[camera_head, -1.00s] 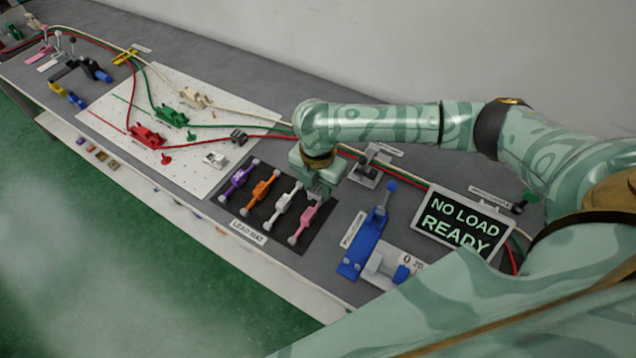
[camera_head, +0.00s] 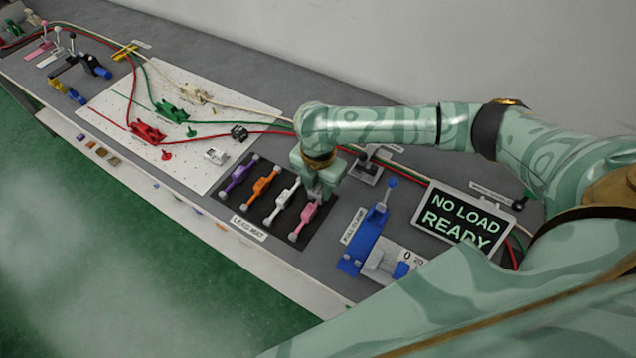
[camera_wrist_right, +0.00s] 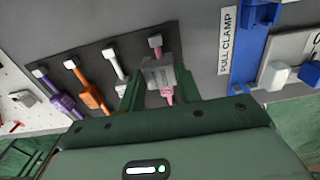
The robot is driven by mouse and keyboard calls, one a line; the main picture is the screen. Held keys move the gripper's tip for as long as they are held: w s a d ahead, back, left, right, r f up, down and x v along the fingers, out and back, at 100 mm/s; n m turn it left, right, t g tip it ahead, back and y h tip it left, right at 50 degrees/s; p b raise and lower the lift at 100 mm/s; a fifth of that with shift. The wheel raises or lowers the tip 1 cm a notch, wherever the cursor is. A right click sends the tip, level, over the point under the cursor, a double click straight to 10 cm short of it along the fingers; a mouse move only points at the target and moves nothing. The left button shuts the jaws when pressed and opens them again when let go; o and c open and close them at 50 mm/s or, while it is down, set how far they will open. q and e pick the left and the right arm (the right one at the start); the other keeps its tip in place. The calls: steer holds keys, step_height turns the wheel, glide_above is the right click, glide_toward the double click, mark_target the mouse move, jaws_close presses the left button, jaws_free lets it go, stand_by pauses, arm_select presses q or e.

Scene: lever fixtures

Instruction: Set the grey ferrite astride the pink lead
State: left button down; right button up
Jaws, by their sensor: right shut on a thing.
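The pink lead (camera_head: 305,216) lies on the dark lead mat, at the right end of a row of leads. My right gripper (camera_head: 319,197) points down over its far part. In the right wrist view the grey ferrite (camera_wrist_right: 159,74) is between the fingers of the right gripper (camera_wrist_right: 160,92), which is shut on it. The ferrite covers the middle of the pink lead (camera_wrist_right: 167,98), whose pink part shows below it and whose pale end shows above it. I cannot tell whether the ferrite rests on the lead or hangs just above it. My left gripper is not in view.
White (camera_head: 283,202), orange (camera_head: 262,188) and purple (camera_head: 238,176) leads lie left of the pink one. A blue pull clamp (camera_head: 366,243) and a "NO LOAD READY" screen (camera_head: 463,218) stand to the right. A white pegboard (camera_head: 200,160) with coloured clips and cables is to the left.

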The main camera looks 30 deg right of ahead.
steer(key=shift+f, duration=0.2)
steer(key=shift+f, duration=0.55)
steer(key=shift+f, duration=0.15)
steer(key=shift+f, duration=0.45)
stand_by(0.3)
steer(key=o, duration=1.5)
steer(key=shift+o, duration=0.2)
steer(key=shift+r, duration=0.15)
